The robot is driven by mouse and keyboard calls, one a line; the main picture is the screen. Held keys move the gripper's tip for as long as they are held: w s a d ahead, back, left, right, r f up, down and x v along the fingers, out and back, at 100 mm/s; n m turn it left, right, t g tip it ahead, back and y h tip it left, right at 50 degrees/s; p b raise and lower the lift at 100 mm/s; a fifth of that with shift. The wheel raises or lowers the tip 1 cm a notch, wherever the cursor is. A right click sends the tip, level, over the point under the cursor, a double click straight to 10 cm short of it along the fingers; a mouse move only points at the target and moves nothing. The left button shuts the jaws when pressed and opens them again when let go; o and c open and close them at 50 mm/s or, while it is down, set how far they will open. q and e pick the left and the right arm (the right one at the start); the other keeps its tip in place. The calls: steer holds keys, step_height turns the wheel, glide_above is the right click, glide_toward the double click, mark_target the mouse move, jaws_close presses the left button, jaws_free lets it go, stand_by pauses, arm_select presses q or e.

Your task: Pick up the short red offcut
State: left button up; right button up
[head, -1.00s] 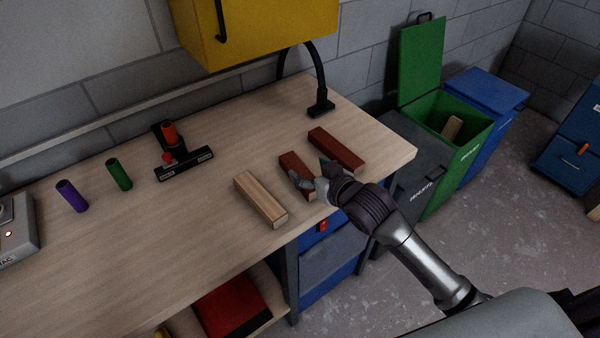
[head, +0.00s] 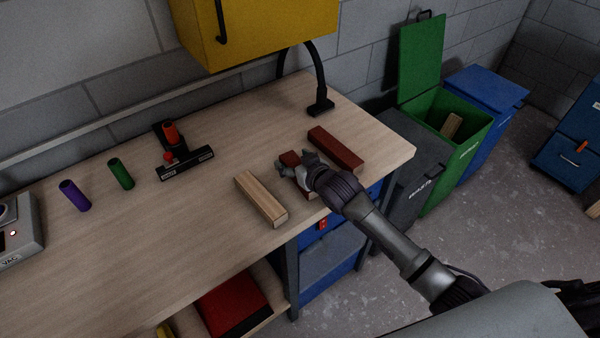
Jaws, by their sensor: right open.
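The short red offcut (head: 290,158) lies on the workbench (head: 225,220), between a bare wood batten and a longer red batten. My right gripper (head: 292,167) is open over the short offcut, with its fingers around or just above it. I cannot tell whether they touch it. The gripper hides the offcut's middle; its far end and a bit of its near end show. My left gripper is not in view.
The bare wood batten (head: 260,199) lies just left of the gripper, and the longer red batten (head: 336,150) just right. Bins (head: 465,150) stand beyond the bench's right end.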

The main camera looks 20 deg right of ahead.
steer(key=c, duration=1.3)
steer(key=shift+r, duration=0.1)
